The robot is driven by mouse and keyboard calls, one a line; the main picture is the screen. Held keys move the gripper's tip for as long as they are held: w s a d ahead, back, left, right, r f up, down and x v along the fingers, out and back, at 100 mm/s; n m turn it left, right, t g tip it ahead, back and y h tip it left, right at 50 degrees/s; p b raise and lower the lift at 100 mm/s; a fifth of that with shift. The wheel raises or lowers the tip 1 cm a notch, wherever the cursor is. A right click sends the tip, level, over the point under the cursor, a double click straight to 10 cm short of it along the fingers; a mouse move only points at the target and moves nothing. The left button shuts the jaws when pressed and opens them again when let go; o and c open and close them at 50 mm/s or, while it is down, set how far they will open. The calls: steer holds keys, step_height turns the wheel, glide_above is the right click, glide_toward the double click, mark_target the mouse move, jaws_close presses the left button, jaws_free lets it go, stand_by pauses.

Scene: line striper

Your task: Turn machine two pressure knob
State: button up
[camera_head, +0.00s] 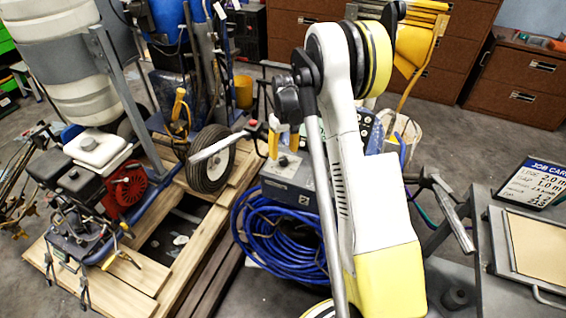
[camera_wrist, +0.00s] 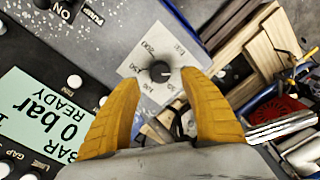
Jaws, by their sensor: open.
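The pressure knob (camera_wrist: 159,71) is a small black knob with a white pointer, on a pale dial plate (camera_wrist: 145,55) marked with numbers. My gripper (camera_wrist: 160,80) is open, one yellow finger to each side of the knob in the wrist view. I cannot tell whether the fingers touch it. In the head view my gripper (camera_head: 283,143) points down just above the grey machine box (camera_head: 290,184), with the knob (camera_head: 283,160) at its top. A greenish display (camera_wrist: 43,112) reads "0 bar READY", upside down in the wrist view.
A coiled blue hose (camera_head: 275,240) hangs on the box's front. A wheeled striper with a red engine part (camera_head: 128,188) stands on a wooden pallet (camera_head: 150,275) at left. A metal bench (camera_head: 490,235) and job card (camera_head: 538,183) are at right.

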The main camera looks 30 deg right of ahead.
mark_target(283, 159)
step_height(283, 159, down, 4)
steer(key=shift+f+b, duration=0.1)
steer(key=shift+b, duration=0.4)
jaws_close()
steer(key=shift+m, duration=0.3)
